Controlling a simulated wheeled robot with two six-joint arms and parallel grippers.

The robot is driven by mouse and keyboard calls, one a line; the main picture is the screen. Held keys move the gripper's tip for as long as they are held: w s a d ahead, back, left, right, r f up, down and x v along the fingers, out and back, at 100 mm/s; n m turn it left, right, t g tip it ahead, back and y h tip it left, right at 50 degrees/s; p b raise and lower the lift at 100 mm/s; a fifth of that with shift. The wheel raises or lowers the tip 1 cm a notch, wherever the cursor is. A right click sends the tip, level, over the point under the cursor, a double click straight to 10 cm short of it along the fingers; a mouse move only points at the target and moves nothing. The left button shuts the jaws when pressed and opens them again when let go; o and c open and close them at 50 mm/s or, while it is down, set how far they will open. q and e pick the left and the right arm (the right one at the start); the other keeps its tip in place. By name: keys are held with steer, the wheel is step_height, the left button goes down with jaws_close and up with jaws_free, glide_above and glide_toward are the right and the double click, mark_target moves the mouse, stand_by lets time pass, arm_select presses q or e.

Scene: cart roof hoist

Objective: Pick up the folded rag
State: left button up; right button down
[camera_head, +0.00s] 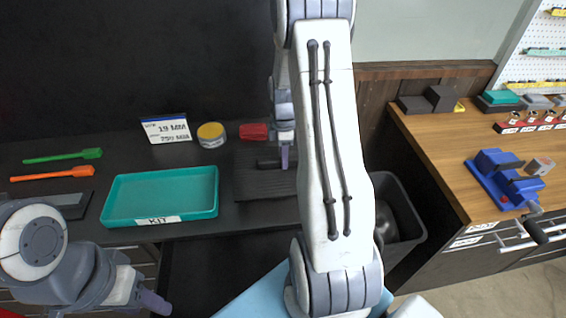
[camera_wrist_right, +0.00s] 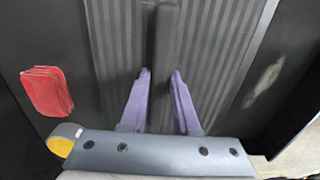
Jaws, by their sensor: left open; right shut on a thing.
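The folded rag (camera_head: 254,131) is red and lies on the dark bench, just left of my right gripper in the head view. In the right wrist view the rag (camera_wrist_right: 47,90) lies at the left, apart from the fingers. My right gripper (camera_head: 285,160) points down over a ribbed dark mat. Its purple fingers (camera_wrist_right: 160,78) are shut on a dark bar-like handle (camera_wrist_right: 160,38), not on the rag. My left gripper (camera_head: 150,301) is open at the lower left, low in front of the bench; only part of it shows.
A teal KIT tray (camera_head: 120,205), a yellow-lidded tin (camera_head: 211,130), a sign (camera_head: 166,129) and green (camera_head: 62,156) and orange (camera_head: 52,173) tools occupy the dark bench. A black bin (camera_head: 417,225) stands in the gap before the wooden bench (camera_head: 440,150), which bears a blue vise (camera_head: 500,178).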

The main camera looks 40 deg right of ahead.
steer(key=shift+w+f, duration=0.15)
steer(key=shift+w, duration=0.05)
step_height(320, 180, down, 3)
steer(key=shift+f+p, duration=0.15)
steer(key=shift+p, duration=0.65)
steer(key=shift+f, duration=0.25)
steer(key=shift+f, duration=0.1)
steer(key=shift+f, duration=0.15)
steer(key=c, duration=0.7)
jaws_free()
steer(key=shift+s, duration=0.1)
steer(key=shift+o, duration=0.2)
